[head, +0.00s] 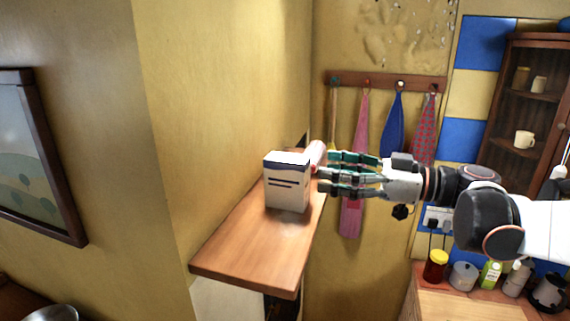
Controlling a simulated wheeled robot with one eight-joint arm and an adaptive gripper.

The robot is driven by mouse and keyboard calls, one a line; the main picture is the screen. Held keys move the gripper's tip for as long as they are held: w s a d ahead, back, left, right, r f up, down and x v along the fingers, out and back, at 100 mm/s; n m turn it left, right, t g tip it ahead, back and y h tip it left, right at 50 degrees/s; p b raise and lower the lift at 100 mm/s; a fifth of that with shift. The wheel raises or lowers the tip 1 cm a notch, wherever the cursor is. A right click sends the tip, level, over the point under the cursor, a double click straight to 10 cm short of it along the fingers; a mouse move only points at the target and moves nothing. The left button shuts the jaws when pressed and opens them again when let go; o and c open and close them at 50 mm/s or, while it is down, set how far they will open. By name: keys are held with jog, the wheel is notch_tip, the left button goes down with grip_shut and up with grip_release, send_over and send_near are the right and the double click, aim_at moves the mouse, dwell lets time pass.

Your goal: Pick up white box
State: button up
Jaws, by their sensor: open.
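A white box (286,186) with dark printed stripes and a dark top edge stands upright on a narrow wooden shelf (250,252) against the yellow wall. My gripper (322,173) reaches in from the right, with its green-tipped fingers just right of the box and near its upper half. The gripper is open. From this view I cannot tell whether a fingertip touches the box. A pinkish round object (317,152) shows behind the box by the upper finger, partly hidden.
The yellow wall (222,115) rises close to the left of the shelf. Cloths hang from a hook rail (388,82) behind my gripper. A counter at the lower right holds a red jar (435,266), a grey canister (463,275) and other containers. The front part of the shelf is clear.

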jog(key=p, duration=0.2)
send_near(268, 160)
jog(key=w+a, duration=0.1)
jog(key=w+a+f, duration=0.1)
jog(key=w+a, duration=0.2)
jog(key=shift+w+a+f, duration=0.15)
jog(key=shift+a+f, duration=0.1)
jog(key=shift+f, duration=0.05)
jog(key=shift+p+x, duration=0.85)
jog(key=shift+x, duration=1.8)
jog(key=shift+d+r, duration=0.1)
jog(key=shift+r, duration=0.1)
jog(key=c, duration=1.2)
